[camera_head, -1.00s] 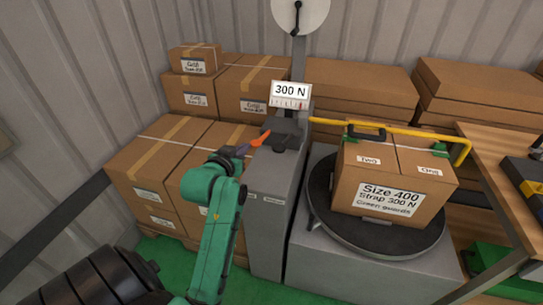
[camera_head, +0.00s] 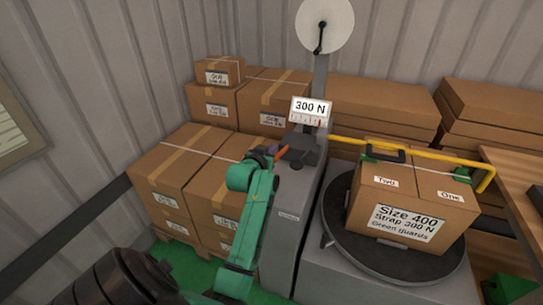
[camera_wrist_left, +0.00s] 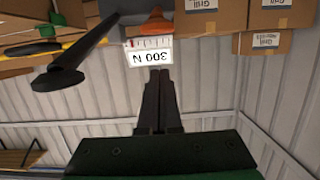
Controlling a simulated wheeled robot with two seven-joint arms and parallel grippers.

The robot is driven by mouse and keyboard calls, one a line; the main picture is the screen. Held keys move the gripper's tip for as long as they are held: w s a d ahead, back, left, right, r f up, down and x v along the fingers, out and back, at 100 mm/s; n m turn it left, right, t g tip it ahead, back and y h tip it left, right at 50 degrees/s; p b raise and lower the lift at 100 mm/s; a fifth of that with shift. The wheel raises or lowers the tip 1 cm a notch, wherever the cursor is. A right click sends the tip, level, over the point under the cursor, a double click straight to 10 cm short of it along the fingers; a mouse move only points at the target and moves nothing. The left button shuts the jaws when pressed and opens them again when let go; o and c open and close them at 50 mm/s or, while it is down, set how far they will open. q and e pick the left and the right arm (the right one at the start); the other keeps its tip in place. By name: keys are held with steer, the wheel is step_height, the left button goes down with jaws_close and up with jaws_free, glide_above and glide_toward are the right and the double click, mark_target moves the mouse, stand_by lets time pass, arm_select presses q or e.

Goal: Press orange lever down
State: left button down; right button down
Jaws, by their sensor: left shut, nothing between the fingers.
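The orange lever (camera_head: 281,153) juts out to the left from the grey head of the strapping machine (camera_head: 300,150), just below the 300 N sign (camera_head: 311,108). My left gripper (camera_head: 270,149) is at the lever's outer end, shut and empty. Whether it touches the lever cannot be told. In the left wrist view the shut fingers (camera_wrist_left: 159,78) point toward the upside-down 300 N sign (camera_wrist_left: 149,55), with the orange lever (camera_wrist_left: 155,22) beyond it, partly hidden. My right gripper is out of view.
A strapped carton (camera_head: 412,205) sits on a dark turntable (camera_head: 340,235) at the right, under a yellow bar (camera_head: 400,150). Stacked cartons (camera_head: 180,175) stand left of and behind the machine. A workbench (camera_head: 515,172) edges in at far right.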

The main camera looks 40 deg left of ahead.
arm_select(q)
steer(key=shift+s+d+f, duration=0.1)
steer(key=shift+s+f, duration=0.05)
steer(key=shift+f, duration=0.75)
steer(key=shift+s+f, duration=0.1)
steer(key=shift+f, duration=0.8)
steer(key=shift+f, duration=0.1)
